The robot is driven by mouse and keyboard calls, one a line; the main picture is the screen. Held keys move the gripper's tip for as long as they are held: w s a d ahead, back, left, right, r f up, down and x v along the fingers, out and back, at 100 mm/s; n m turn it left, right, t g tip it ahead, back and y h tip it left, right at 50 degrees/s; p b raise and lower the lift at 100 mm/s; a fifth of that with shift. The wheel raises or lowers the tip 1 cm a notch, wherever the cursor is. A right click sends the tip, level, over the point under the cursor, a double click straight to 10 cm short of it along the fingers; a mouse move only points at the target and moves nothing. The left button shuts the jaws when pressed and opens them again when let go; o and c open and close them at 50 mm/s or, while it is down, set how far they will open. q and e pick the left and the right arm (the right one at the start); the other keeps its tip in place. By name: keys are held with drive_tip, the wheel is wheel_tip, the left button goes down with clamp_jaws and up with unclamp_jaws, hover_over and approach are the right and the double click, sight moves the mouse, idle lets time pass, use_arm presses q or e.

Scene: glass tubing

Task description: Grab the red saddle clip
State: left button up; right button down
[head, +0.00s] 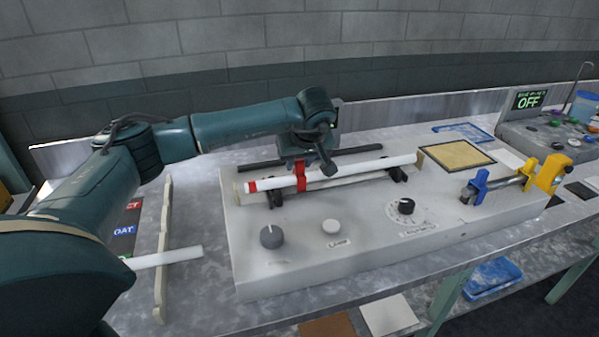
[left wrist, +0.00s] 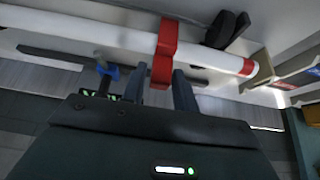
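The red saddle clip (head: 301,178) sits around the white glass tube (head: 350,170) on the grey bench unit, left of the tube's middle. It also shows in the left wrist view (left wrist: 166,40), with its lower tab reaching down between my fingers. My left gripper (head: 308,160) is over the clip from behind. In the left wrist view its two dark fingers (left wrist: 159,72) stand on either side of the tab, with a gap showing beside it, so it looks open. The gripper hides part of the clip's top in the head view. My right gripper is not in view.
The tube has a red-banded end (head: 250,186) and rests on black supports (head: 397,173). A dark rod (head: 360,150) lies behind it. Knobs (head: 271,237) stand in front. A tan pad (head: 457,155) and a blue-and-yellow clamp fixture (head: 508,182) are at the right.

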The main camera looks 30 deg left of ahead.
use_arm(q)
clamp_jaws()
drive_tip(key=shift+r, duration=0.1)
